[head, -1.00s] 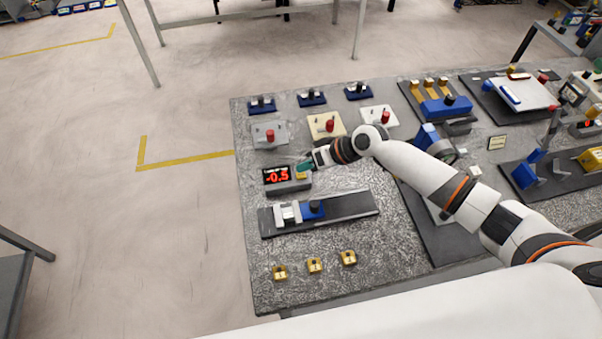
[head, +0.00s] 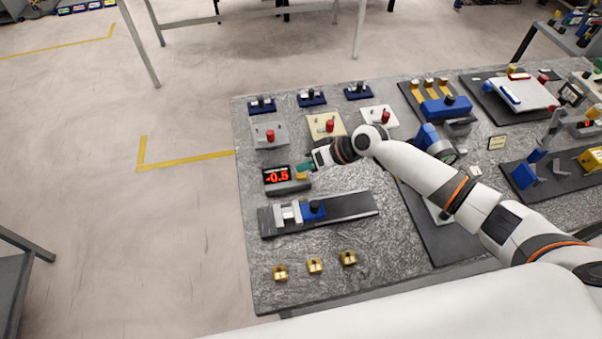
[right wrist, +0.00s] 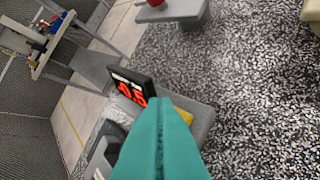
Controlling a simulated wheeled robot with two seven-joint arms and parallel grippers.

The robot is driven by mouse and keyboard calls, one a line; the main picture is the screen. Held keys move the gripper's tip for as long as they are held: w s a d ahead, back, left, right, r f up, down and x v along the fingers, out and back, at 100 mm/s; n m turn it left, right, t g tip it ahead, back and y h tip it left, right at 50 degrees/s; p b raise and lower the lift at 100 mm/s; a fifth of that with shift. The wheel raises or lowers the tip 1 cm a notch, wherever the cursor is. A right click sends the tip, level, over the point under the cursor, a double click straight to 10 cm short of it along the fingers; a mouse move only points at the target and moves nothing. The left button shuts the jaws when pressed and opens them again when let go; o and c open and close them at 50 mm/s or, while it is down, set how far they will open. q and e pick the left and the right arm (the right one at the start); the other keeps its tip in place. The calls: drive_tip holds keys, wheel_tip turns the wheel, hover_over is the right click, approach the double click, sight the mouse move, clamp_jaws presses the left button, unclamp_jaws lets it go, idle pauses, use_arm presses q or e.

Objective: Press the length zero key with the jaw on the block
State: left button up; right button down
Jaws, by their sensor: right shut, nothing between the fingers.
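The length readout (head: 277,175) shows red "-0.5" on a black screen; it also shows in the right wrist view (right wrist: 130,92). Its grey base carries a yellow key (head: 301,176), partly behind my fingers in the right wrist view (right wrist: 184,116). My right gripper (head: 304,166) has teal fingers, shut and empty, at the key; whether they touch it I cannot tell. In front, a dark rail (head: 350,206) carries a blue slide (head: 313,210) with a pale jaw and block (head: 289,212) at its left; contact between them is too small to tell. My left gripper is not in view.
Stations with red knobs (head: 270,136) stand behind the readout. Several brass pieces (head: 315,265) lie along the front of the speckled table (head: 400,285). Other fixtures (head: 445,108) fill the right side. Bare table lies between the rail and the brass pieces.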

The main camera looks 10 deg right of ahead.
sight(306, 177)
idle(0.3)
drive_tip(key=shift+f+b, duration=0.35)
drive_tip(key=shift+f, duration=0.1)
drive_tip(key=shift+f+b, duration=0.4)
drive_tip(key=shift+f, duration=0.1)
idle(0.5)
drive_tip(key=shift+r, duration=0.1)
drive_tip(key=shift+r+p, duration=0.8)
drive_tip(key=shift+r, duration=0.05)
wheel_tip(306, 177, up, 5)
drive_tip(key=p, duration=0.4)
idle(0.5)
